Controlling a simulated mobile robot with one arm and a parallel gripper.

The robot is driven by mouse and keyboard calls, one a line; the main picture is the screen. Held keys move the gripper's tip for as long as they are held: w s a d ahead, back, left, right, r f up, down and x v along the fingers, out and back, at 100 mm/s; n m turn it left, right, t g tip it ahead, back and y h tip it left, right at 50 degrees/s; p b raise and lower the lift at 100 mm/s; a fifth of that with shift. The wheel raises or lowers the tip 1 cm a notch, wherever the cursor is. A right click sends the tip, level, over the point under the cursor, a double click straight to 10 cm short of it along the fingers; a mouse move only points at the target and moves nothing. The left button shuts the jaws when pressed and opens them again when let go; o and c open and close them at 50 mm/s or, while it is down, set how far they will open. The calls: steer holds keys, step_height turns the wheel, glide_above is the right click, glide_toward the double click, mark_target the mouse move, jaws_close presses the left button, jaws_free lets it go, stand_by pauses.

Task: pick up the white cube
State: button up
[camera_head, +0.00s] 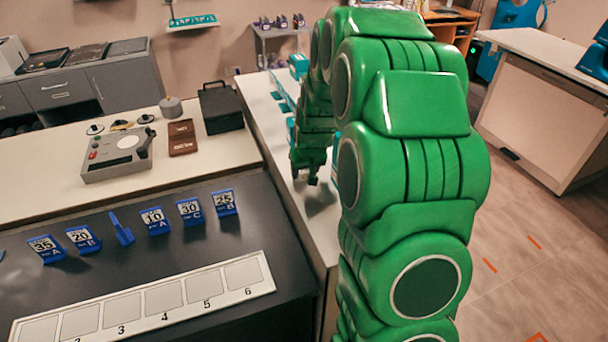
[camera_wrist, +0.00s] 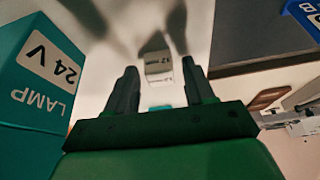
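A small pale block (camera_wrist: 158,64) with dark print on its upper part shows in the wrist view; it looks like the white cube. It lies on the white counter, in the gap between my finger tips and apart from both of them. My gripper (camera_wrist: 158,82) is open, with one dark finger on each side of that gap. In the head view my gripper (camera_head: 308,178) points down low over the white counter (camera_head: 321,222). My green arm hides much of that counter, and the white cube cannot be made out there.
A teal lamp box (camera_wrist: 40,75) stands close left of my gripper in the wrist view. A dark bench (camera_head: 150,245) with blue number tags and a white numbered strip (camera_head: 145,302) is at left. A black case (camera_head: 221,109) stands near the counter.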

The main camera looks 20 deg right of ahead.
steer(key=c, duration=0.9)
steer(key=shift+r, duration=0.3)
step_height(320, 180, up, 2)
steer(key=shift+r, duration=0.15)
steer(key=shift+s+a+r, duration=0.4)
steer(key=shift+s+r, duration=1.3)
steer(key=shift+s, duration=0.6)
steer(key=shift+s+a+r, duration=0.45)
steer(key=shift+s+r, duration=1.25)
steer(key=shift+s, duration=0.6)
steer(key=shift+s+a+r, duration=0.4)
steer(key=shift+s+r, duration=1.3)
steer(key=shift+s, duration=0.6)
